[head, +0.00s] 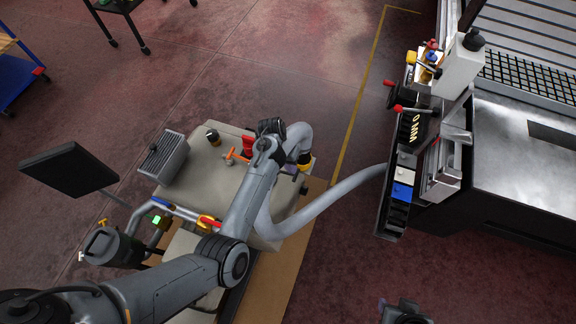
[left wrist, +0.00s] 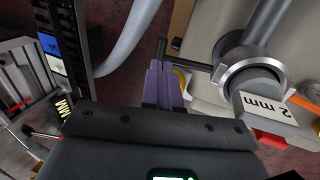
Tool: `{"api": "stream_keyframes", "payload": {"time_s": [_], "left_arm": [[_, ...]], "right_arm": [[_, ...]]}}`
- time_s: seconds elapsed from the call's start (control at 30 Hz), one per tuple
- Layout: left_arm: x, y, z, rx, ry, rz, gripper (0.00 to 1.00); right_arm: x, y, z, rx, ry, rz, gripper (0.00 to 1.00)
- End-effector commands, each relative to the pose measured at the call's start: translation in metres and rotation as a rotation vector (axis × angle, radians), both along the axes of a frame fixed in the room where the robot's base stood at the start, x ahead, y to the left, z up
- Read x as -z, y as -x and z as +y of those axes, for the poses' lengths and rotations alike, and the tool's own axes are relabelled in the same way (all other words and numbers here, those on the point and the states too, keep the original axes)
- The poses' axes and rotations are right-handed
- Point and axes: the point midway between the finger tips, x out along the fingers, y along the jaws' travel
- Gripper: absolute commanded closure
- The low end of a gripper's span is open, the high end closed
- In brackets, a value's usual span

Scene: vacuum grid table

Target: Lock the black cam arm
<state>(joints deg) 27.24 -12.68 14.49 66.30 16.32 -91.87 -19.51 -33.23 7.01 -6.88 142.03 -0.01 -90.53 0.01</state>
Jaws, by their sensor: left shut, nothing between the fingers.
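A black cam arm (left wrist: 186,60) shows in the left wrist view as a thin dark bar with an upturned end. It runs left from a metal collar (left wrist: 243,68) on a grey pipe. My left gripper (left wrist: 160,66) is shut, with its purple fingers together and nothing between them. Its tips are close to the bar's outer end; I cannot tell whether they touch. In the head view my left arm (head: 258,185) reaches over the beige machine top, and the cam arm cannot be made out there. A dark part at the bottom edge (head: 405,312) may be my right gripper; its fingers are unclear.
The beige machine (head: 205,180) carries a grey finned box (head: 163,157) and an orange-handled valve (head: 236,156). A grey hose (head: 335,198) runs right to the vacuum table (head: 515,155). A "2 mm" label (left wrist: 266,106) is beside the collar. A black monitor (head: 70,168) stands left.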

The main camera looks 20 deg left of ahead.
Motion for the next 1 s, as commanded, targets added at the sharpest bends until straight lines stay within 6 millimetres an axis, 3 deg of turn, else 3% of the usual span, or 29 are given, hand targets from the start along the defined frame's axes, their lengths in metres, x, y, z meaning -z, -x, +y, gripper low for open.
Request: {"api": "stream_keyframes", "payload": {"time_s": [0.1,0.33,1.0], "left_arm": [[0.013,0.000,-0.003,0.000,0.000,0.000,1.00],[0.020,0.000,-0.007,0.000,0.000,0.000,1.00],[0.020,0.002,0.000,-0.012,-0.021,0.003,1.00]], "right_arm": [[0.016,0.000,0.001,0.002,-0.003,-0.001,0.57],[0.026,0.000,0.002,0.004,-0.007,0.000,0.57],[0.019,0.000,-0.001,-0.002,0.003,-0.001,0.57]]}}
